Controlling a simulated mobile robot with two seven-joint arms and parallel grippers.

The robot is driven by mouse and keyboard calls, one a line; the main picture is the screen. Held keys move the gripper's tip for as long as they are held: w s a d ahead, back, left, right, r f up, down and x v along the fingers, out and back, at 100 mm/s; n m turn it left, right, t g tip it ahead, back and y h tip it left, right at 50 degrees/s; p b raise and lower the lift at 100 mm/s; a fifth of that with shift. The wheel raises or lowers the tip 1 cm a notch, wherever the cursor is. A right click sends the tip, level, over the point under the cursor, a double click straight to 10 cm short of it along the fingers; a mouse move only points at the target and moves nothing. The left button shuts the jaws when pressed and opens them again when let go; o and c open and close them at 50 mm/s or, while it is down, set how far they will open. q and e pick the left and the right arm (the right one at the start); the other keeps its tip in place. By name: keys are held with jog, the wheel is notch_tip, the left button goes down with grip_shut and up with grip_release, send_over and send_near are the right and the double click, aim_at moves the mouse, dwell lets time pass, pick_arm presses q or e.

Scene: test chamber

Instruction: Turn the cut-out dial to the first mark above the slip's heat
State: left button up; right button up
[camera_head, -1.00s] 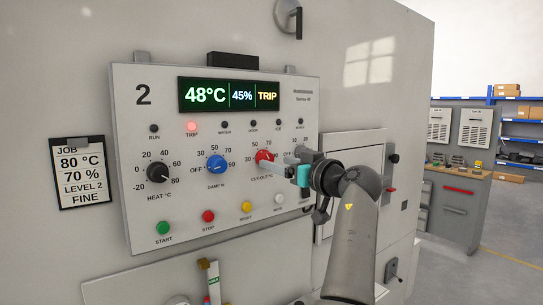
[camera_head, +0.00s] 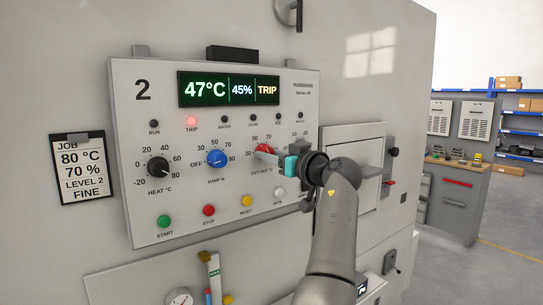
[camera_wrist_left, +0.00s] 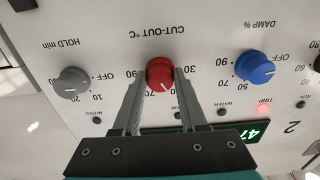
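The red cut-out dial (camera_head: 264,149) is on the control panel, right of the blue damp dial (camera_head: 217,158). My left gripper (camera_head: 279,160) is right at it. In the left wrist view the open fingers (camera_wrist_left: 160,82) stand on either side of the red dial (camera_wrist_left: 159,73), with little or no gap; firm contact cannot be told. The dial's white line points toward the scale near 70 in that view; the exact mark is unclear. The slip (camera_head: 82,170) on the left reads 80 °C, 70 %, level 2, fine. My right gripper is not in view.
The display (camera_head: 229,89) reads 47°C, 45% and TRIP, and the red trip lamp (camera_head: 191,121) is lit. The black heat dial (camera_head: 158,167) is left of the damp dial. Green, red, yellow and white buttons sit below. The grey hold dial (camera_wrist_left: 72,82) is close beside the fingers.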

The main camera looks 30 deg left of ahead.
pick_arm(q)
grip_shut()
jog(key=shift+r, duration=0.1)
jog(key=m+p, duration=0.3)
jog(key=m, duration=0.1)
jog(key=shift+r+m, duration=0.15)
jog(key=shift+m, duration=0.15)
jog(key=m+p, duration=0.4)
jog(key=m, duration=0.2)
jog(key=shift+s+r+p, duration=0.1)
jog(key=shift+p, duration=0.3)
jog(key=m+p, duration=0.3)
jog(key=m, duration=0.1)
jog(key=m+p, duration=0.3)
jog(key=shift+r+m, duration=0.1)
jog(key=shift+m, duration=0.2)
jog(key=m+p, duration=0.4)
jog(key=shift+m+p, duration=0.65)
jog(key=shift+m, duration=0.35)
